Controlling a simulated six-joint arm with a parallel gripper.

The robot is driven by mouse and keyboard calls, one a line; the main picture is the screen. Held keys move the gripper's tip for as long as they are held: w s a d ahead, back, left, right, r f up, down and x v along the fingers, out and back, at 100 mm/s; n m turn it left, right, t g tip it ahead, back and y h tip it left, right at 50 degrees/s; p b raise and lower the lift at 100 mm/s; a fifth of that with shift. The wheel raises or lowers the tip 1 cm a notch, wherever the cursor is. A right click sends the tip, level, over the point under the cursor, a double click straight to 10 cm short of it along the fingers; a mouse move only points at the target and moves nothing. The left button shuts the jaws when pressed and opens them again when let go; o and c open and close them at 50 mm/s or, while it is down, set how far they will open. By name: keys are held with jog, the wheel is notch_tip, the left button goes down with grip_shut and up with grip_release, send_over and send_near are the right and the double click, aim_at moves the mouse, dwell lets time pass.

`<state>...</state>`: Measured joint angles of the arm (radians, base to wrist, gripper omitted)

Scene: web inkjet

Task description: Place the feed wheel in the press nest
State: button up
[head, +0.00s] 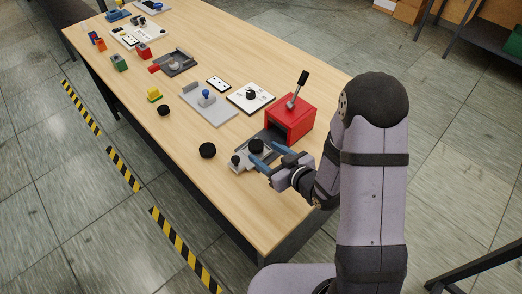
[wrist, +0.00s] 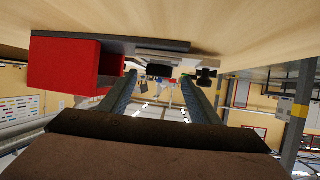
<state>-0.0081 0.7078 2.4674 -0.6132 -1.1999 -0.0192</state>
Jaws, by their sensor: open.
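The red press (head: 288,118) stands on the wooden table with its black-knobbed lever raised and tilted. A grey plate fixture (head: 246,167) lies in front of its opening, partly hidden by my gripper. A black wheel-like piece (head: 256,146) sits at this fixture; I cannot tell whether it is fully seated. My gripper (head: 263,152) is open, its blue-grey fingers pointing at that piece and apart from each other. In the wrist view, a dark piece (wrist: 160,70) shows between the open fingers (wrist: 160,82), and the red press (wrist: 65,62) is at the left.
A white plate with a black knob (head: 251,96) and a grey plate with a blue knob (head: 206,98) lie behind. The front left table is clear.

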jog(key=p+v, duration=0.1)
jog(key=v, duration=0.2)
jog(key=shift+d+r, duration=0.1)
jog(key=shift+r, duration=0.2)
jog(key=p+v, duration=0.2)
jog(key=p, duration=0.1)
jog(key=shift+p, duration=0.4)
jog(key=shift+p+v, duration=1)
jog(key=shift+p, duration=0.15)
jog(key=shift+f, duration=0.2)
